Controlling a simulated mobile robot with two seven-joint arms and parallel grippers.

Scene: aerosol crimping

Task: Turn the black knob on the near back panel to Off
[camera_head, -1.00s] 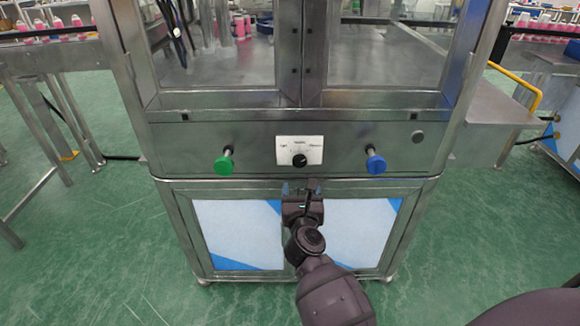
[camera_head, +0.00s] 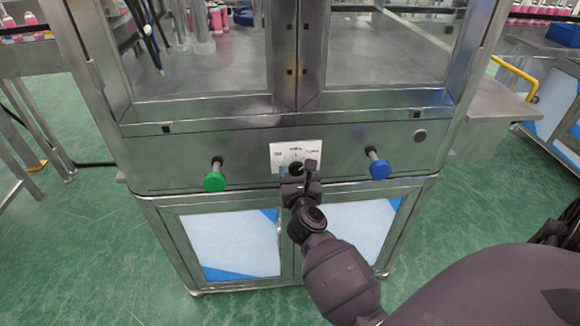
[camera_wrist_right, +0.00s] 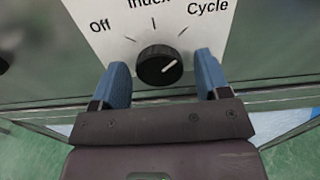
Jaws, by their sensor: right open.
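The black knob (camera_wrist_right: 160,66) sits on a white label plate (camera_wrist_right: 95,28) on the steel panel. In the right wrist view the plate reads Off at left, Index at top and Cycle at right. The white mark on the knob points up and right, toward the Cycle side. My right gripper (camera_wrist_right: 162,84) is open, with one blue finger on each side of the knob and a gap to it on both sides. In the head view the right gripper (camera_head: 299,172) is in front of the plate and partly covers the knob (camera_head: 296,168). My left gripper is not in view.
A green button (camera_head: 214,180) sticks out of the panel to the left, and a blue button (camera_head: 379,168) to the right. The steel machine (camera_head: 150,165) has glazed doors above and cupboard doors below. Green floor (camera_head: 100,250) is free at the left.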

